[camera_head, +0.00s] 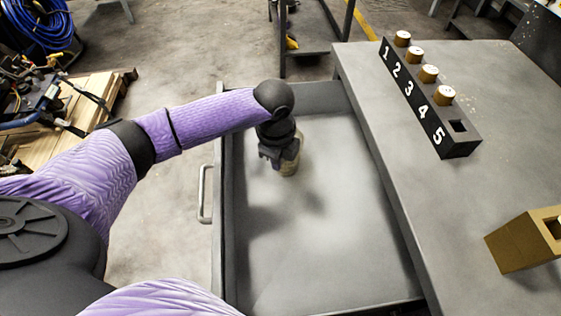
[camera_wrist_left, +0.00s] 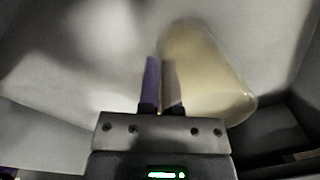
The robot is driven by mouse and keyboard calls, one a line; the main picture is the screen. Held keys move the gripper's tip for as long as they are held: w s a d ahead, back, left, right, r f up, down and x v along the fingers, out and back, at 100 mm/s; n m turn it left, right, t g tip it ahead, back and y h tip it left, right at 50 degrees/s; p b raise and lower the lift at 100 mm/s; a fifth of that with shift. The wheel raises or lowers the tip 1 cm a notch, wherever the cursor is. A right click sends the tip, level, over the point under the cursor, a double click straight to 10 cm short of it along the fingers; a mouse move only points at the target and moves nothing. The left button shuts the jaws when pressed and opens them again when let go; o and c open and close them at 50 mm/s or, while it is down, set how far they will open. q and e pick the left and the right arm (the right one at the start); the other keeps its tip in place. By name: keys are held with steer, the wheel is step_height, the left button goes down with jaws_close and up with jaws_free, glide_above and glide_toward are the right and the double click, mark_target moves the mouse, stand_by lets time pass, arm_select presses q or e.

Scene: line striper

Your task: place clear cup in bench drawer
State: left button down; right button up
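The bench drawer (camera_head: 335,235) is pulled open beside the bench, and its grey floor is bare. My left gripper (camera_head: 277,158) points down into the far left part of the drawer. It is shut on the clear cup (camera_head: 291,164), which has a yellowish tint. In the left wrist view the cup (camera_wrist_left: 212,80) lies to the right of the close-set fingers (camera_wrist_left: 161,75), and one finger shows tinted through its wall. I cannot tell whether the cup touches the drawer floor. My right gripper is not in view.
The drawer handle (camera_head: 205,194) is on its left side. On the bench top (camera_head: 440,205) stand a black numbered rack (camera_head: 425,110) with several gold pieces and a gold box (camera_head: 522,245). A pallet (camera_head: 70,125) with tools is at the left. The near part of the drawer is free.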

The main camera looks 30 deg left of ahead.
arm_select(q)
steer(key=shift+r, duration=0.1)
steer(key=c, duration=0.8)
jaws_free()
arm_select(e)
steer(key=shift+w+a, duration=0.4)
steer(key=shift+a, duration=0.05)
arm_select(q)
steer(key=r+p, duration=0.2)
steer(key=r, duration=0.2)
steer(key=r+p, duration=0.2)
steer(key=r, duration=0.2)
steer(key=r+p, duration=0.2)
steer(key=r, duration=0.2)
steer(key=shift+s+p, duration=0.35)
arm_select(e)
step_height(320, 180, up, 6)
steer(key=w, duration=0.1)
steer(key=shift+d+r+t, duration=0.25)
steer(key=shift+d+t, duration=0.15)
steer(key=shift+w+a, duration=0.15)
